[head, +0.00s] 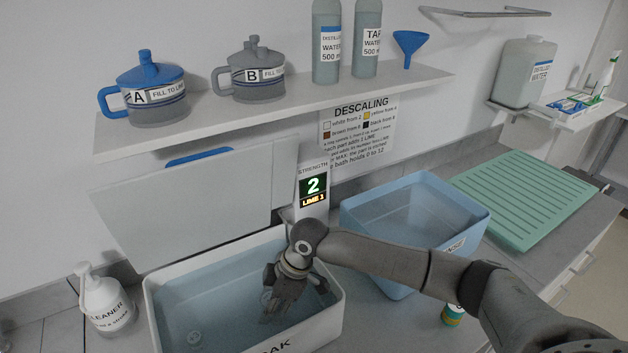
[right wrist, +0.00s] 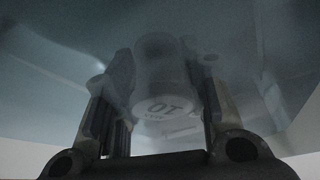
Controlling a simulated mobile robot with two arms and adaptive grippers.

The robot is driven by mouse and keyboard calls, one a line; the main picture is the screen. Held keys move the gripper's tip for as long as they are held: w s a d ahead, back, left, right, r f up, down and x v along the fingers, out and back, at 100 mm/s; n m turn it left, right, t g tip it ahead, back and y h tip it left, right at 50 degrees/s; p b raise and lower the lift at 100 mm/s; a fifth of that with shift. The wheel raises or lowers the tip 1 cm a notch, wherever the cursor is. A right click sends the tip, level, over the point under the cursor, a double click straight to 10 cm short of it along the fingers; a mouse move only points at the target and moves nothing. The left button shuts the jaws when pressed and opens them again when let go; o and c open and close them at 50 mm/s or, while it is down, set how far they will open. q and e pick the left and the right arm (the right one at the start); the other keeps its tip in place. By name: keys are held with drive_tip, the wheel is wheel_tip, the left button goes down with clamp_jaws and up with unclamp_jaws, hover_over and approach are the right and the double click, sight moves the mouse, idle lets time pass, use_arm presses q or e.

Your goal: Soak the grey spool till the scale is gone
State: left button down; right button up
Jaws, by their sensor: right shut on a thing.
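My right gripper (head: 283,303) reaches down into the white soak bath (head: 159,319), its fingers in the bluish liquid. In the right wrist view its fingers (right wrist: 160,70) are shut on a grey, round-bodied part (right wrist: 163,90), which looks like the grey spool. Its pale end face carries dark lettering, only partly readable. The murky view does not show whether scale is on it. In the head view the gripper hides most of the part. The strength display (head: 313,187) behind the bath reads 2, with LIME 1 below. My left gripper is not in view.
A blue rinse bath (head: 464,226) stands right of the soak bath, with a green ribbed mat (head: 535,190) beyond. A cleaner bottle (head: 105,306) stands left. Jugs A (head: 155,112) and B (head: 257,90) are on the shelf. A descaling chart (head: 357,125) hangs behind.

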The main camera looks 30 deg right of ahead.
wheel_tip(320, 180, up, 10)
drive_tip(key=p, duration=0.9)
drive_tip(key=shift+r, duration=2.4)
drive_tip(key=shift+f, duration=0.1)
